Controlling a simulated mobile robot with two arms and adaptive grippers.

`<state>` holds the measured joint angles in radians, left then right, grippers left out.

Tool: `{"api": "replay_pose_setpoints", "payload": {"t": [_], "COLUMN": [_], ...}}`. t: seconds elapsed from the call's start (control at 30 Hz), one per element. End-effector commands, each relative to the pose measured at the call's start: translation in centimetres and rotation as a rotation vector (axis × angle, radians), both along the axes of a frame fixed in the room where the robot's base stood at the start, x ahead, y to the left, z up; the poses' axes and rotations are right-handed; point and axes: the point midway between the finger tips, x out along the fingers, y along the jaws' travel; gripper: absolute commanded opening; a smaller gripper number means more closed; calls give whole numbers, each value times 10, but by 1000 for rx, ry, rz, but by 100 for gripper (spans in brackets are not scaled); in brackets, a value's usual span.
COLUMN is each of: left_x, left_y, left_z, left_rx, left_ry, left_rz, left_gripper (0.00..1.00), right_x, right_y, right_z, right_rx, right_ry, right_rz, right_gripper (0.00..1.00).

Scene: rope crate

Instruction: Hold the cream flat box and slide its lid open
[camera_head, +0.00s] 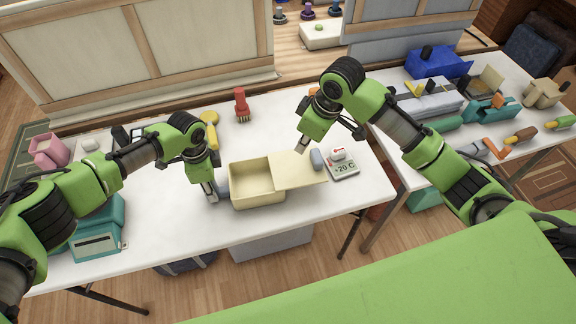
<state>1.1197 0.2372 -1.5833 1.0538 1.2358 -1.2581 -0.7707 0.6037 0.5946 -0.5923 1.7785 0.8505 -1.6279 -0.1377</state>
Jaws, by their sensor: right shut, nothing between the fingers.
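The cream flat box (257,205) stands on the white table, with its left part uncovered and its empty inside showing. Its cream lid (302,172) lies shifted to the right, covering the box's right part and sticking out past its right end. My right gripper (301,149) is shut and empty, just behind the lid's far edge; I cannot tell if it touches the lid. My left gripper (212,197) points down at the box's left end, close beside it. Whether it is open or shut does not show clearly.
A grey rounded thing (317,159) and a white device reading +20 C (343,168) are by the lid's right end. A teal box (97,238) is at left. The table before the box is clear.

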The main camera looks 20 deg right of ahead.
Motion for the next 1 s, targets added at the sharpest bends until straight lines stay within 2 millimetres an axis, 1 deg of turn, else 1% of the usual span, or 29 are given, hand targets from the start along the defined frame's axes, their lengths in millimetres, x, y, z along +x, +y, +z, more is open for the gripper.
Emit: {"api": "replay_pose_setpoints", "payload": {"t": [0.27, 0.3, 0.33, 0.37, 0.67, 0.77, 0.87, 1.0], "left_x": [-1, -1, -1, -1, 0, 0, 1, 1], "left_y": [1, 1, 1, 0, 0, 0, 0, 0], "left_z": [-1, -1, -1, -1, 0, 5, 18, 47], "left_rx": [1, 1, 1, 1, 0, -2, -2, -2], "left_ry": [2, 2, 2, 1, 0, -1, -2, -2], "left_rz": [1, 1, 1, 1, 1, 0, 0, 0], "left_gripper": [0, 34, 41, 43, 43, 43, 43, 43], "right_x": [0, 0, 0, 0, 0, 0, 0, 0], "right_y": [0, 0, 0, 0, 0, 0, 0, 0], "right_z": [0, 0, 0, 0, 0, 0, 0, 0], "right_rx": [0, 0, 0, 0, 0, 0, 0, 0], "right_ry": [0, 0, 0, 0, 0, 0, 0, 0], "right_rz": [0, 0, 0, 0, 0, 0, 0, 0], "right_gripper": [0, 0, 0, 0, 0, 0, 0, 0]}}
